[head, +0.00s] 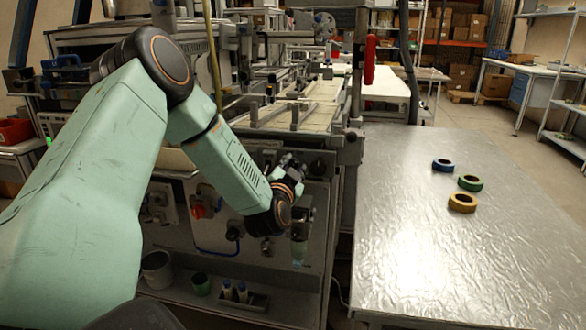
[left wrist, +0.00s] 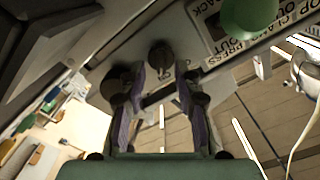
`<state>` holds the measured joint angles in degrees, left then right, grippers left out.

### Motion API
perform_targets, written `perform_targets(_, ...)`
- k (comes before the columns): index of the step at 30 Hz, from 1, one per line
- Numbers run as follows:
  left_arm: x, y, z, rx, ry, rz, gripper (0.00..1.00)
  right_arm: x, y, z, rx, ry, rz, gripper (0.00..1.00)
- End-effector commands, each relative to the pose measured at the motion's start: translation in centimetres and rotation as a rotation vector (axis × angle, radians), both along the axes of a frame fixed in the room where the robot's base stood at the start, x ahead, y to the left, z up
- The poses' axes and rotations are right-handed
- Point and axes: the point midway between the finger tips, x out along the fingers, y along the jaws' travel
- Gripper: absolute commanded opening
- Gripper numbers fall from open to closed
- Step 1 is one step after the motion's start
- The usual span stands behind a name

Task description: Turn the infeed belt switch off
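My left gripper (head: 291,166) is up against the front panel of the machine, just below its bed. In the left wrist view it also shows (left wrist: 161,80), with its two fingers apart and nothing visibly held. A dark round knob (left wrist: 160,54) lies just beyond and between the fingertips; I cannot tell if they touch it. A second dark knob (left wrist: 116,84) is beside the left finger. In the head view a black knob (head: 318,168) is right of the gripper. I cannot tell which knob is the infeed belt switch. My right gripper is not in view.
A green button (left wrist: 247,15) sits by a printed label. A red switch (head: 198,212) is lower left on the machine. A metal table (head: 420,270) at right bears a blue reel (head: 442,166), a green reel (head: 470,183) and a yellow reel (head: 462,203); its front is clear.

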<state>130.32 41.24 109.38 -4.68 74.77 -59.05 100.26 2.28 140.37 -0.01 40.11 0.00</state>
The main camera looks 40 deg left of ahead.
Motion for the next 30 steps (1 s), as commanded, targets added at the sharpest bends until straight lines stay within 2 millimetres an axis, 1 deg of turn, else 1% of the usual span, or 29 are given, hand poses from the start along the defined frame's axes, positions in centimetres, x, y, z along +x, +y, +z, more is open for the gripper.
perform_targets(1, -0.01, 0.00, 0.00, 0.000, 0.000, 0.000, 0.28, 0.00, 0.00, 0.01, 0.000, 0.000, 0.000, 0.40)
perform_targets(11, -0.04, 0.03, -0.01, 0.000, -0.001, 0.001, 0.00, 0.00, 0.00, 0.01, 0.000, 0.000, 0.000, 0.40)
perform_targets(23, 0.00, -0.02, 0.07, -0.004, -0.004, -0.001, 0.00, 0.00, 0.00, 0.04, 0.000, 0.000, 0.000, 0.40)
perform_targets(30, -0.01, 0.04, 0.19, -0.067, -0.040, -0.002, 0.00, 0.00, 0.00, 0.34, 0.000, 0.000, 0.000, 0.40)
